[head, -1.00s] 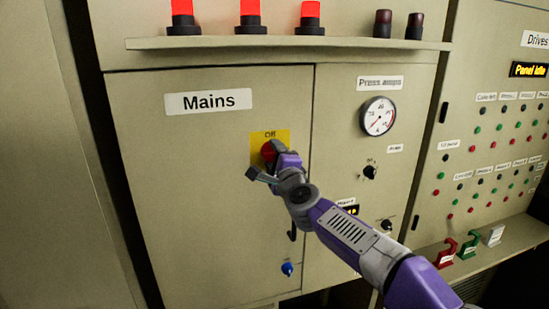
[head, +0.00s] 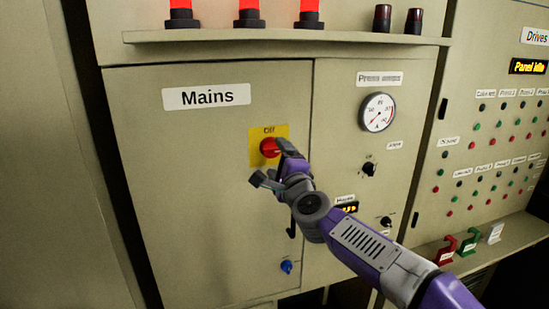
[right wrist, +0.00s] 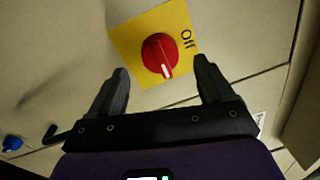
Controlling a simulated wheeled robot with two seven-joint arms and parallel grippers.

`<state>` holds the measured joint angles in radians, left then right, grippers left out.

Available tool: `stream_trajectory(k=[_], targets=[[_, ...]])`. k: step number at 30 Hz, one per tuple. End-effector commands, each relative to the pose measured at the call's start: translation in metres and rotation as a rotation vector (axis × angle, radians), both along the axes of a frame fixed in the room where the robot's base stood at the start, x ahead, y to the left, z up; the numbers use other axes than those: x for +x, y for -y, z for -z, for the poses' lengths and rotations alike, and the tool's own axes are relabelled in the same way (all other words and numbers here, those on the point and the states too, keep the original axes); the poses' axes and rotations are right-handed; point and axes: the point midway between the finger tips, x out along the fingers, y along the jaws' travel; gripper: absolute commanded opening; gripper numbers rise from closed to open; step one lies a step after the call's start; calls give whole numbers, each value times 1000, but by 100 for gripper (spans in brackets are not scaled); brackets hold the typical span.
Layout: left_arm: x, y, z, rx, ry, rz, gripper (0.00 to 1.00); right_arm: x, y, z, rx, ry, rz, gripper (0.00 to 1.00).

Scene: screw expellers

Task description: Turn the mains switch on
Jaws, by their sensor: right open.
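The mains switch is a red round knob (head: 269,147) on a yellow plate (head: 254,150), on the cabinet door below the "Mains" label (head: 207,96). The word "Off" stands above the knob. In the right wrist view the knob (right wrist: 160,55) shows a white mark pointing to the picture's bottom; the yellow plate (right wrist: 128,45) shows around it. My right gripper (head: 271,162) is in front of the switch, just below and right of the knob. Its open fingers (right wrist: 161,68) are empty, one either side of the knob's near edge, apparently apart from it. My left gripper is out of view.
A black door handle (head: 292,225) and a small blue knob (head: 286,267) are below the switch. A gauge (head: 377,112) and dials are on the right panel. A shelf (head: 290,47) with lamps juts out above.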

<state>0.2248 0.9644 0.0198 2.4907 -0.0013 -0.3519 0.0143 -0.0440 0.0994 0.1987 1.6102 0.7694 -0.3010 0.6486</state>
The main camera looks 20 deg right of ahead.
Motion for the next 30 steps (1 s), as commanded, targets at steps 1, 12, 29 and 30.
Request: stream_trajectory(k=[1,12,29,30], targets=[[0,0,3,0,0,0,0,-9,0,1,0,1,0,81],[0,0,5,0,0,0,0,-33,0,3,1,0,0,81],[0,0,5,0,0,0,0,-9,-8,70,-110,-115,-15,81],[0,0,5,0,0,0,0,-3,-11,96,-153,-159,-25,81]])
